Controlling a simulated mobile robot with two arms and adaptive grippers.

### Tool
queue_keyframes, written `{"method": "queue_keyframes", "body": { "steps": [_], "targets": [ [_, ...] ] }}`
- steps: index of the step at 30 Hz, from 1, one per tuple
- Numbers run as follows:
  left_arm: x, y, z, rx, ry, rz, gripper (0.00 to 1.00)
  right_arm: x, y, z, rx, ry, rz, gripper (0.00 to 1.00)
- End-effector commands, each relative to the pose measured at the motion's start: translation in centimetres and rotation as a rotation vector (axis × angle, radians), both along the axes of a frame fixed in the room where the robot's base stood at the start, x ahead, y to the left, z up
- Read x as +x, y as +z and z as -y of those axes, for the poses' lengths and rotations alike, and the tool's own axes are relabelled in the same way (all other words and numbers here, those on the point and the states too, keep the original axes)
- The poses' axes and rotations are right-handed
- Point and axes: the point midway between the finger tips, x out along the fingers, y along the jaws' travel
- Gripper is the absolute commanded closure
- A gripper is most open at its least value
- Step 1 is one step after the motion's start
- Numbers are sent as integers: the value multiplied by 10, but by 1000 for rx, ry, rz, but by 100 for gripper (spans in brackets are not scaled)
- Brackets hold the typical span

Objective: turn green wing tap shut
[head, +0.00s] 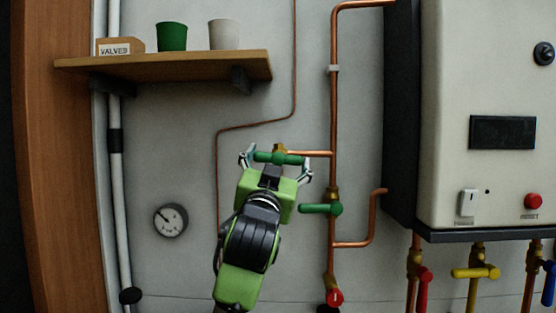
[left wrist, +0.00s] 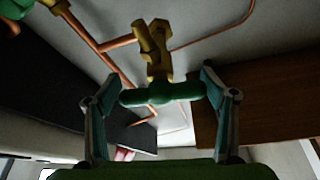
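The green wing tap (head: 278,157) sits on a brass valve body at the left end of a short copper branch pipe. Its wings lie about level. My left gripper (head: 276,163) is in front of it, with one finger beyond each end of the wings. In the left wrist view the green wing tap (left wrist: 165,93) lies between the fingertips of my left gripper (left wrist: 159,88), which are spread wide. The ends of the wings are very close to the fingers; I cannot tell if they touch. My right gripper is not in view.
A second green handle (head: 320,209) is on the vertical copper pipe, below right. A red tap (head: 334,297) is lower down. The boiler (head: 470,110) stands at the right, above red, yellow and blue taps. A shelf (head: 165,67) with pots is above left; a gauge (head: 170,220) is at left.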

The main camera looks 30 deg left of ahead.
Motion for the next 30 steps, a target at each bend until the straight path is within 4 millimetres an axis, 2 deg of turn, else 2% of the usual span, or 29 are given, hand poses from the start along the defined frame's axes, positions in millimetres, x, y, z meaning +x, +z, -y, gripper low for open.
{"method": "queue_keyframes", "body": {
  "steps": [12,20,21,23,30],
  "targets": [
    [0,-1,1,-88,-1,55,45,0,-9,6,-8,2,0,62],
    [0,1,0,-101,-1,63,45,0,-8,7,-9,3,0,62],
    [0,1,0,-101,-1,63,21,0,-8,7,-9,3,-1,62],
    [0,1,0,-101,-1,63,7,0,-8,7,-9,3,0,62],
    [0,0,0,-99,0,62,7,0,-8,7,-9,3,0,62]
  ]
}}
